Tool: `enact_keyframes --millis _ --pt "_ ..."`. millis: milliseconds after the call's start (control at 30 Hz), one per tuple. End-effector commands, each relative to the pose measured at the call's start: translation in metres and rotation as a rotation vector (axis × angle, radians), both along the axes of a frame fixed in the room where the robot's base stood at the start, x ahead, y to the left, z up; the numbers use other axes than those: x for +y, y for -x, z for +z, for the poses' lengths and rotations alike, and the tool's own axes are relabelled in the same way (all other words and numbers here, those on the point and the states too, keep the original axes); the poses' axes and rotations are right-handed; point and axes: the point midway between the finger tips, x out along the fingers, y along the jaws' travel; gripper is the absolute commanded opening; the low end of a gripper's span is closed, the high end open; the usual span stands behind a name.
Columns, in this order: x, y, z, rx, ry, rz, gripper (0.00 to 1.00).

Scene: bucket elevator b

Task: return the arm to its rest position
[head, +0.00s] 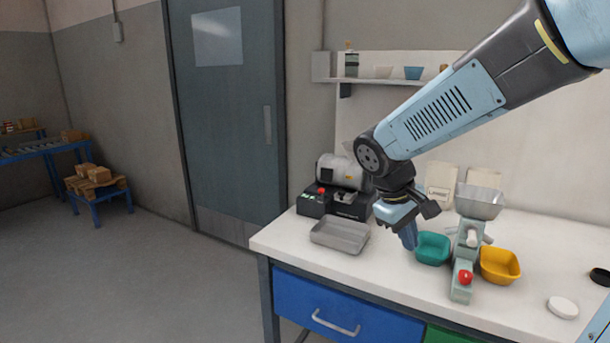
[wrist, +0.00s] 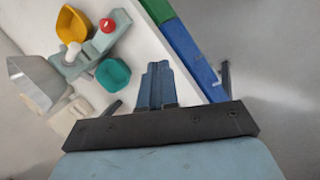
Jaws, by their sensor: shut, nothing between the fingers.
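My blue arm reaches in from the upper right in the head view. My gripper (head: 410,240) hangs above the white workbench (head: 385,276), just left of the teal bowl (head: 432,248). Its blue fingers are together with nothing between them. In the wrist view the fingers of my gripper (wrist: 157,70) point toward the bench's front edge, and the teal bowl (wrist: 113,75) lies to their left, apart from them.
The bucket elevator (head: 465,250) with its grey hopper stands right of the teal bowl, beside a yellow bowl (head: 499,266). A grey tray (head: 340,236) and a motor unit (head: 342,172) are to the left. A white disc (head: 563,307) lies at right.

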Motion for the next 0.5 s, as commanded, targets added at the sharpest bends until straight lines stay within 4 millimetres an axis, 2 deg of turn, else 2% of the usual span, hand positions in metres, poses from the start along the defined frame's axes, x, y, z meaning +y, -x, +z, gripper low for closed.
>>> enact_keyframes --millis 200,500 --pt "-0.016 0.035 0.026 -0.124 -0.152 -0.134 0.0" --pt "-0.025 0.079 0.056 -0.309 -0.346 -0.296 0.0"
